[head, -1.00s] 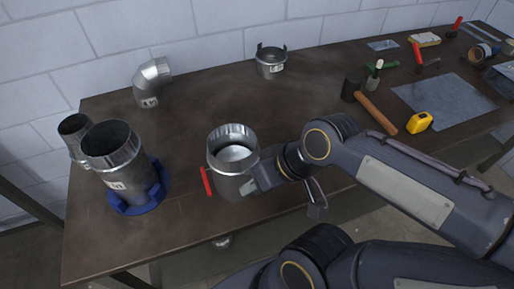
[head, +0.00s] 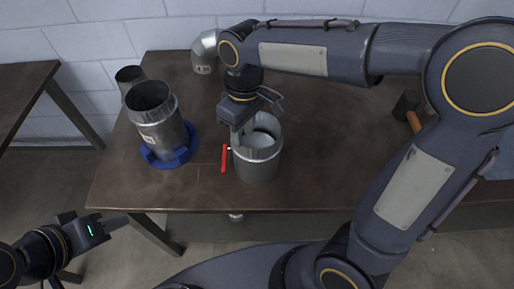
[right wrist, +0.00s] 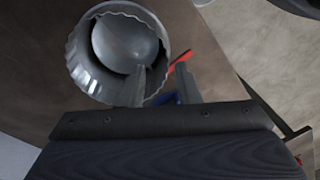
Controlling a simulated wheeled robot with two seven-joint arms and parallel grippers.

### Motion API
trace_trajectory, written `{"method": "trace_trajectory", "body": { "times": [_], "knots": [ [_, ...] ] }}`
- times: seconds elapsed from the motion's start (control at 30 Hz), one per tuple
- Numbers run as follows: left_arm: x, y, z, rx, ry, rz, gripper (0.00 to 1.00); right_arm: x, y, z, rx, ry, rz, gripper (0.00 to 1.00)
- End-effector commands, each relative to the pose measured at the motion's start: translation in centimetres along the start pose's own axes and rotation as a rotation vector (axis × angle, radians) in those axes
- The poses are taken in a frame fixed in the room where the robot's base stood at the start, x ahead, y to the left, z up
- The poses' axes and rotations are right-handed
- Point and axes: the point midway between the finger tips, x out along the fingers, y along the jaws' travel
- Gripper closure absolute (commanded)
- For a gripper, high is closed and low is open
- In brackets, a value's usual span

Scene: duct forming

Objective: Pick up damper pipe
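The damper pipe (head: 257,160) is a short, upright grey metal pipe with a crimped rim and a red handle (head: 224,158) on its left side. It stands near the table's front edge; a round damper plate shows inside it in the right wrist view (right wrist: 128,40). My right gripper (head: 237,135) points down at its left rim. In the right wrist view the two fingers (right wrist: 160,82) are spread, one over the opening and one outside the wall; I cannot tell whether either touches. My left gripper (head: 118,223) is off the table at lower left, its finger gap unclear.
A larger pipe (head: 160,120) stands in a blue ring (head: 172,158) left of the damper pipe, with another pipe (head: 128,77) behind it. An elbow (head: 204,52) stands at the back. A hammer (head: 407,105) lies right, partly behind my arm. The front left tabletop is clear.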

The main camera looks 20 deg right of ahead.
Motion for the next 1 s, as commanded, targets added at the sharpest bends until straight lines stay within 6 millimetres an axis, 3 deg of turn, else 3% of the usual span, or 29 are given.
{"method": "trace_trajectory", "body": {
  "times": [0.3, 0.57, 0.8, 1.0],
  "knots": [
    [-0.7, 0.3, -0.3, 0.000, 0.000, 0.000, 0.64, 4.2, 0.1, -0.4, 0.001, -0.003, 0.000, 0.70],
    [-0.7, 0.3, -0.3, 0.000, 0.000, 0.000, 0.64, 4.5, 0.1, -0.5, 0.002, 0.001, 0.000, 0.70],
    [-0.7, 0.3, -0.3, 0.000, 0.000, 0.000, 0.64, 4.5, 0.1, -0.5, 0.002, 0.001, 0.000, 1.00],
    [-0.7, 0.3, -0.3, 0.000, 0.000, 0.000, 0.64, 4.5, 0.1, -0.5, 0.002, 0.001, 0.000, 1.00]
  ]
}}
